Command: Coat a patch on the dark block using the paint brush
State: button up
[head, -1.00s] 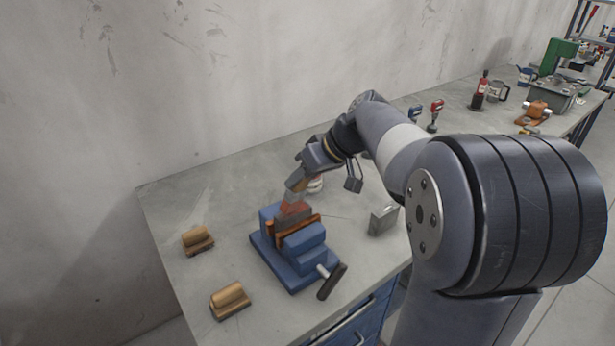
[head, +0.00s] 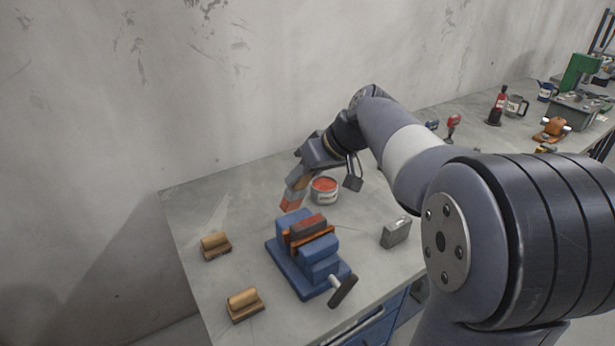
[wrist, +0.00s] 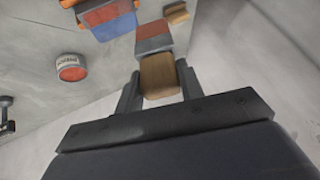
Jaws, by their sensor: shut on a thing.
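My gripper (wrist: 160,90) is shut on the wooden handle of the paint brush (wrist: 158,72). In the head view the brush (head: 292,196) points down with red paint on its bristle end, behind and left of the vise and above the table. The dark block (head: 308,226) is clamped in the blue vise (head: 297,282) between orange jaws. A red patch shows on the block's top. The brush is apart from the block. An open can of red paint (head: 324,190) stands behind the vise; it also shows in the wrist view (wrist: 70,68).
Two wooden-handled brushes or blocks (head: 215,246) (head: 244,304) lie left of the vise. A grey metal block (head: 396,232) stands to its right. The vise handle (head: 343,290) juts out in front. A bottle (head: 497,106), a mug and tools stand at the far right. The wall is close behind.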

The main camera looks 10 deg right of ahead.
jog(key=shift+r+p, duration=0.6)
jog(key=shift+r, duration=0.65)
jog(key=shift+f, duration=0.1)
jog(key=shift+f+b, duration=0.55)
jog(key=shift+r, duration=0.15)
